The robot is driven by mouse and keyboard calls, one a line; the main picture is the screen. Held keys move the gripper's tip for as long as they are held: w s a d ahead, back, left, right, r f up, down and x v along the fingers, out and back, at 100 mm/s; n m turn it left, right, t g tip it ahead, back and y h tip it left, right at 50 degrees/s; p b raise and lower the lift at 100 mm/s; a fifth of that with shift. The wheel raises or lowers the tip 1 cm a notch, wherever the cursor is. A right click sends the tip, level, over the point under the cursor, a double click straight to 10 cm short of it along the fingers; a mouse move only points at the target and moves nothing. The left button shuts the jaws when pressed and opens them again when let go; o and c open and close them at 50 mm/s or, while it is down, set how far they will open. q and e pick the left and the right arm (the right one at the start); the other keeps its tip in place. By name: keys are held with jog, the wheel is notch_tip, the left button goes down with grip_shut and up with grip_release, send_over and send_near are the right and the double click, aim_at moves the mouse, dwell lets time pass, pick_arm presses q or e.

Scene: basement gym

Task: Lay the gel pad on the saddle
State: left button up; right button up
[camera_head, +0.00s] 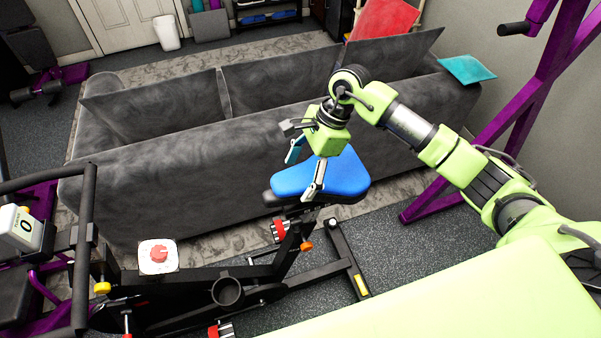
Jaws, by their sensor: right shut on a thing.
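The blue gel pad (343,178) is at the black saddle (270,199) of the exercise bike, covering most of it. Only dark edges of the saddle show beneath the pad, and I cannot tell whether the two touch everywhere. My right gripper (303,178) reaches down from above and is shut on the pad, one finger at its far left side and the other over its near part. My left gripper is not in view.
The bike frame (190,306) stretches left to its black handlebars (86,215). A white block with a red knob (158,256) sits over the frame. A grey sofa (170,165) stands close behind the saddle. A purple rack (520,110) stands at right.

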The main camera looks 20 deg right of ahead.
jog(key=shift+f+b, duration=0.3)
jog(key=shift+b, duration=0.05)
jog(key=o, duration=1.3)
jog(key=v, duration=1.2)
jog(key=shift+d, duration=0.1)
